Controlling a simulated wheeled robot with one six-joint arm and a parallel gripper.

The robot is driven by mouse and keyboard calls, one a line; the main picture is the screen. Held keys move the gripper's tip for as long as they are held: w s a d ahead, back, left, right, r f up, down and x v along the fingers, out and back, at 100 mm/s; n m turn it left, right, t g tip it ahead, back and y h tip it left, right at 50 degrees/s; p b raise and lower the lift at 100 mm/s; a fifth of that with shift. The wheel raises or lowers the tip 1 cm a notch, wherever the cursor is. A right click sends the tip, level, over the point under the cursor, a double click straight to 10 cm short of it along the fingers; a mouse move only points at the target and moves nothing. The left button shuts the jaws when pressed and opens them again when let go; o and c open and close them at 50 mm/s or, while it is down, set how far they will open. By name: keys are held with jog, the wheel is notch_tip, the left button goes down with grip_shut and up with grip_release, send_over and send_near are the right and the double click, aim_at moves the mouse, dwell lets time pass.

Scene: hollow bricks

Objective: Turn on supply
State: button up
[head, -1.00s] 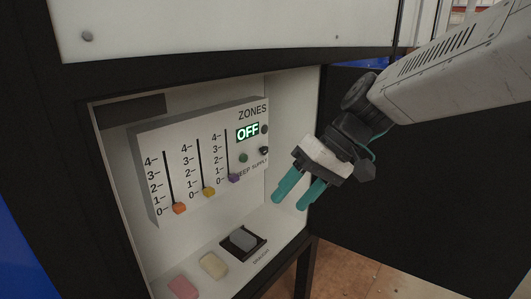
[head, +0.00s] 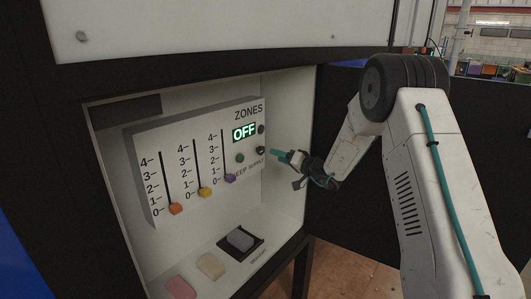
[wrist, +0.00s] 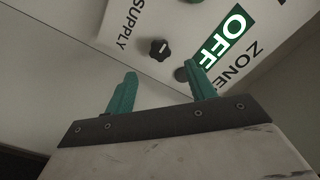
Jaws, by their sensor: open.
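The control panel (head: 150,150) has a lit green display (head: 244,132) reading OFF. A dark supply knob (head: 261,150) sits at its lower right by the SUPPLY lettering. In the wrist view the knob (wrist: 160,49) is black with a pale pointer mark, and the display (wrist: 222,43) also reads OFF. My gripper (head: 273,153) has teal fingers pointing at the panel close to the knob. In the wrist view my gripper (wrist: 161,68) is open and empty, its fingertips on either side below the knob. I cannot tell whether they touch anything.
Orange (head: 175,208), yellow (head: 204,191) and purple (head: 229,178) sliders stand at the bottom of their slots, near 0. A green button (head: 240,157) and another dark round control (head: 261,129) are near the knob. A grey rocker (head: 240,240) and pads lie on the cabinet floor.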

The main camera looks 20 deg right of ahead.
aim_at(263, 150)
jog(key=x, duration=0.7)
jog(key=shift+w+a, duration=0.15)
jog(key=shift+w, duration=0.05)
jog(key=c, duration=1)
